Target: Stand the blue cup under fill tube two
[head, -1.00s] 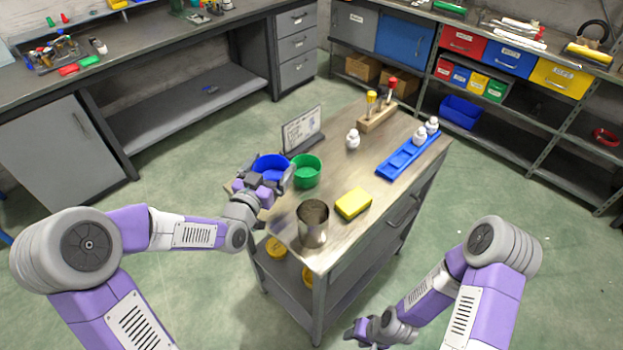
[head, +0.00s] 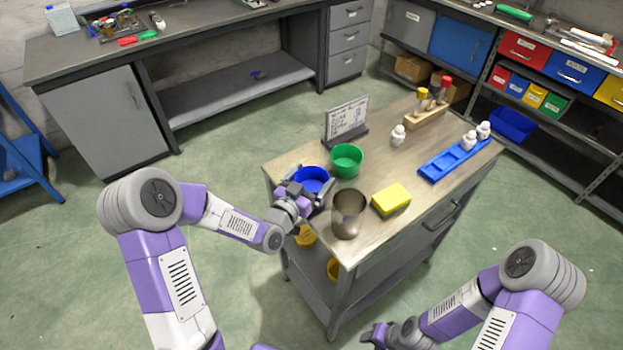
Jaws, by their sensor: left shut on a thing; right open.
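The blue cup (head: 313,179) is at the left edge of the cart top in the head view, its open mouth facing up. My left gripper (head: 297,196) is shut on its near left side. I cannot tell whether the cup rests on the cart or hangs just clear of it. A green cup (head: 347,162) stands close behind it to the right. My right gripper (head: 375,335) is open and empty, low in front of the cart. I cannot make out any labelled fill tube.
On the cart (head: 300,158) stand a metal beaker (head: 347,214), a yellow sponge (head: 391,199), a sign (head: 346,119), a wooden rack (head: 425,118) with colored-top tubes, and a blue tray (head: 440,168) with white bottles. Workbench (head: 215,45) behind; open floor at left.

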